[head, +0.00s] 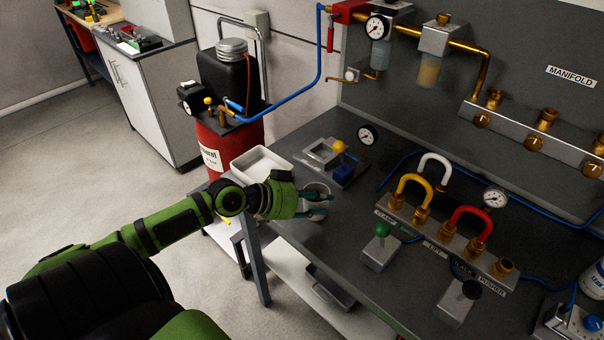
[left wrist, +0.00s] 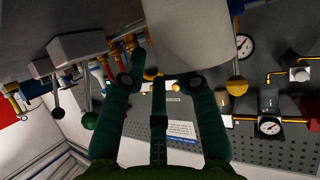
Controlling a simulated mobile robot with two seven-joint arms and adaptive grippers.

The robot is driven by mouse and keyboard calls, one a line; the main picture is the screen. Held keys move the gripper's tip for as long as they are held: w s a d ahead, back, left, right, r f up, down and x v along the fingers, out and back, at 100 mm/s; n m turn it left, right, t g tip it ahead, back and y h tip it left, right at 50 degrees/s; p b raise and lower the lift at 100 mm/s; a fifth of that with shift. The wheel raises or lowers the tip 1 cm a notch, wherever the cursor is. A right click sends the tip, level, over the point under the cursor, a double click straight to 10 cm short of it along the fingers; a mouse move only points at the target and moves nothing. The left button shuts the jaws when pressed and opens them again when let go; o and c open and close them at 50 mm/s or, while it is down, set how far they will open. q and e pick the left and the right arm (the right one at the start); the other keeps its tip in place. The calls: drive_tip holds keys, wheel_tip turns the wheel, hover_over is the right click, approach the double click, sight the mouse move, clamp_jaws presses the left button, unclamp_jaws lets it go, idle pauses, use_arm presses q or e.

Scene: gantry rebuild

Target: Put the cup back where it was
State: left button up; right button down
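The cup (head: 318,188) is pale and plain. In the head view it is at the near left edge of the grey bench, partly hidden behind my left gripper's fingers. In the left wrist view the cup (left wrist: 185,32) fills the top middle, close to the fingertips and more toward the right finger. My left gripper (head: 318,204) has dark green fingers, spread apart and extended beside the cup. They also show in the left wrist view (left wrist: 160,82), with a gap between the left finger and the cup. I cannot tell whether any finger touches it. My right gripper is not in view.
A white tray (head: 250,176) lies just left of the cup. A grey fixture with a yellow ball (head: 339,147) and a gauge (head: 367,136) stand behind. A green-knobbed lever (head: 381,231) and a pipe manifold (head: 440,232) stand to the right. Bare bench lies between the cup and the lever.

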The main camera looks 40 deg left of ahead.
use_arm(q)
drive_tip(key=shift+s+a, duration=0.25)
drive_tip(key=shift+s, duration=0.1)
drive_tip(key=b+v, duration=0.2)
drive_tip(key=v, duration=0.9)
drive_tip(key=shift+r, duration=0.3)
drive_tip(key=shift+f, duration=0.1)
drive_tip(key=s+a+f+n+g+y, duration=0.1)
drive_tip(key=s+a+f+n+y, duration=0.35)
drive_tip(key=f, duration=0.85)
drive_tip(key=s+a+f+n+g+y, duration=0.2)
drive_tip(key=a+f, duration=0.6)
drive_tip(key=f, duration=0.4)
drive_tip(key=s+d+f+g, duration=0.15)
drive_tip(key=s+f, duration=0.25)
drive_tip(key=f, duration=0.4)
drive_tip(key=s+d+f+g, duration=0.1)
drive_tip(key=s+d+f, duration=0.1)
drive_tip(key=s+f, duration=0.35)
drive_tip(key=s+d+f+m+g, duration=0.2)
drive_tip(key=s+d+f, duration=0.5)
drive_tip(key=d, duration=0.4)
drive_tip(key=s+d+f+m+g, duration=0.2)
drive_tip(key=s+d+f+m, duration=0.1)
drive_tip(key=s+d+f, duration=0.4)
drive_tip(key=d+f, duration=0.3)
drive_tip(key=d, duration=0.1)
drive_tip(key=shift+d+g, duration=0.35)
